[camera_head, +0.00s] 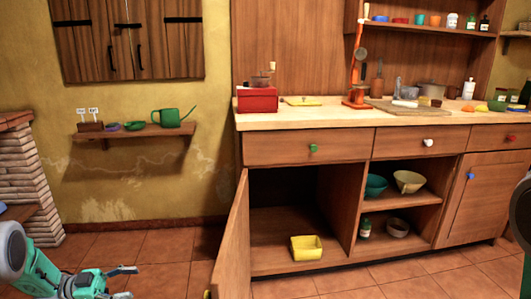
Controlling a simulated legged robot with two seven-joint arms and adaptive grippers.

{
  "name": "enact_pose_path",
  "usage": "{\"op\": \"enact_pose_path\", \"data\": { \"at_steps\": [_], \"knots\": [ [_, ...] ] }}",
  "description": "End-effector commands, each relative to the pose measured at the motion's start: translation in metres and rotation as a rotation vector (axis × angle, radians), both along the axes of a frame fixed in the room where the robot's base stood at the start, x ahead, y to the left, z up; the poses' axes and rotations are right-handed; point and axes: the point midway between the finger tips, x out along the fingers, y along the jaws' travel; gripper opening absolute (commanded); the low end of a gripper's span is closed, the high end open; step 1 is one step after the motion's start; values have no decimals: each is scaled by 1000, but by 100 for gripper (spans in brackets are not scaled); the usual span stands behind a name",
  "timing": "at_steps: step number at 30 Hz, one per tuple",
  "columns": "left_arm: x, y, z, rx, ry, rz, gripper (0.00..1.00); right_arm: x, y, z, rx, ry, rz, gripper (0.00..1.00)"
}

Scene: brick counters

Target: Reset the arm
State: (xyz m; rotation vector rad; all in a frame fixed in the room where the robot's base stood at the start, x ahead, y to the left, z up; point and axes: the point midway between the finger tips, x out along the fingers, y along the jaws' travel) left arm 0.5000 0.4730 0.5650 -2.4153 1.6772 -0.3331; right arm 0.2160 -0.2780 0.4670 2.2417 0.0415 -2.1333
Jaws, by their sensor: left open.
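My left arm comes in at the bottom left, and my left gripper (127,283) is open and empty. It is over the tiled floor, to the left of the open cabinet door (232,245), with a gap between them. No object is between its fingers. My right gripper is not in view; only a dark, cut-off shape shows at the right edge, and I cannot tell what it is.
The wooden counter (340,121) has its left lower cupboard open, with a yellow container (306,247) inside. Bowls (409,181) sit on open shelves to the right. A wall shelf (135,134) holds a green watering can (172,117). Brickwork (30,180) stands at left.

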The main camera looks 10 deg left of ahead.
Motion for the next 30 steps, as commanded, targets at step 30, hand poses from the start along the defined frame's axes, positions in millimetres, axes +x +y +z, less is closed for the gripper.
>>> {"op": "enact_pose_path", "data": {
  "at_steps": [30],
  "knots": [
    [-230,-190,-132,589,1442,1054,47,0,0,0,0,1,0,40]
  ]
}}
